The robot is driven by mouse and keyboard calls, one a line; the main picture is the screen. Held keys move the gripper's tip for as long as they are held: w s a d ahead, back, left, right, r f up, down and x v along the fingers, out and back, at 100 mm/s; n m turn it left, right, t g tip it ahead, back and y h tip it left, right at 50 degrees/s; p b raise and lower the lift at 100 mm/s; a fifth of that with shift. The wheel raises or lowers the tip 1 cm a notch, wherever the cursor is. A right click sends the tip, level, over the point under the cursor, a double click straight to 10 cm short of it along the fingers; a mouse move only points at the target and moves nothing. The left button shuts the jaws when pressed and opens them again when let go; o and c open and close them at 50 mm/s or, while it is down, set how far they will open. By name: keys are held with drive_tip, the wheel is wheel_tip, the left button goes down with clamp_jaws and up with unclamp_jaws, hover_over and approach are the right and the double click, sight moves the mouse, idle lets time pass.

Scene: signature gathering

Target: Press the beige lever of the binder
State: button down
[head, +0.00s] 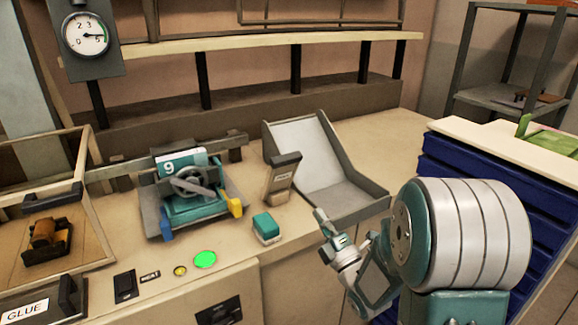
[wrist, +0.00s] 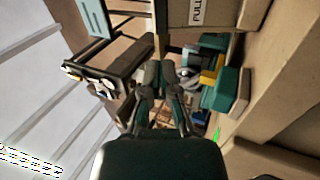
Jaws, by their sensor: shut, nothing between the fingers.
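The binder looks to be the teal machine (head: 190,195) with a "9" card and a round wheel, on the counter left of centre. It has a blue foot and a yellow piece at its front. A beige upright lever (head: 282,180) with a dark top and a small label stands to its right.
A small teal block (head: 266,228) sits just in front of the lever. A grey tilted tray (head: 330,165) stands behind and right. A lit green button (head: 205,259) is on the counter's front.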

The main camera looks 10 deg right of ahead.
sight(288, 162)
drive_tip(key=shift+d, duration=0.25)
drive_tip(key=x, duration=1.4)
drive_tip(key=shift+a, duration=0.1)
drive_tip(key=shift+r, duration=0.1)
